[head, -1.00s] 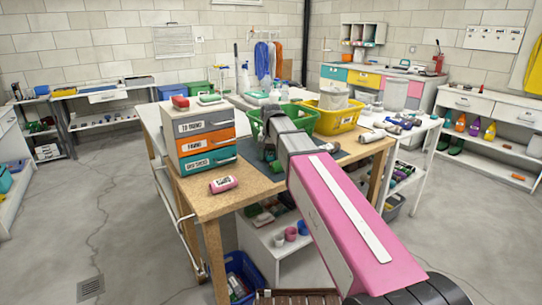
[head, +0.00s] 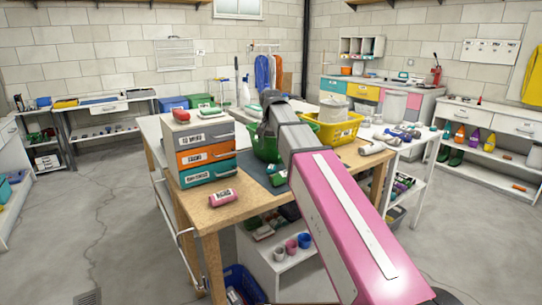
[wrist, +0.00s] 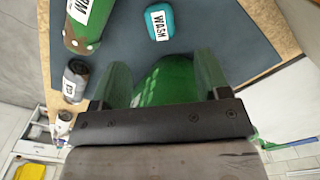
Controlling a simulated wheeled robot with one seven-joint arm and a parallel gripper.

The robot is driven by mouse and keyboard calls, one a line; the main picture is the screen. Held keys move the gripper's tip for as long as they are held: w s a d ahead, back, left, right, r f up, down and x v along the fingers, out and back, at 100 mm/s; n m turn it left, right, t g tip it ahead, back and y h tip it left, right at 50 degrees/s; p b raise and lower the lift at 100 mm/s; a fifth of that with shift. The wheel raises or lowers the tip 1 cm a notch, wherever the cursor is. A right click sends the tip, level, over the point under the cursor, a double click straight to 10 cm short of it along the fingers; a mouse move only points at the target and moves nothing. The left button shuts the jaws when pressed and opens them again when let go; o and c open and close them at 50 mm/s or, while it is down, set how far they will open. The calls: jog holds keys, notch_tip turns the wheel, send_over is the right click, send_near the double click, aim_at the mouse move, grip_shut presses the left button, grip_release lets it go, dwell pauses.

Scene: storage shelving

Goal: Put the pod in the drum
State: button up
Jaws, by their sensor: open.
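My gripper (wrist: 165,85) is open in the wrist view, its two fingers apart above a dark mat. A rounded green item (wrist: 167,80) with a white label edge shows between the fingers, partly hidden by the gripper body; I cannot tell whether they touch it. Near it lie a green labelled bottle (wrist: 90,22), a small grey labelled item (wrist: 75,80) and a teal piece marked WASH (wrist: 159,22). In the head view my gripper (head: 268,118) is over the workbench, its fingertips unclear. I cannot tell which item is the pod or the drum.
A drawer stack (head: 207,157) and a pink labelled item (head: 223,197) are on the workbench at left. A green basket (head: 262,148) is behind my arm, a yellow basket (head: 345,133) to its right, with a pale tub (head: 332,107) there. Open floor lies left.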

jog(key=shift+r, duration=0.85)
jog(key=shift+o, duration=0.5)
jog(key=shift+s+a+f, duration=0.1)
jog(key=shift+a+f, duration=0.05)
jog(key=shift+f, duration=3.1)
jog(key=shift+s+f, duration=0.2)
jog(key=shift+f, duration=0.4)
jog(key=shift+s+f, duration=0.15)
jog(key=shift+f, duration=1.8)
jog(key=c, duration=1.1)
jog(key=shift+o, duration=0.2)
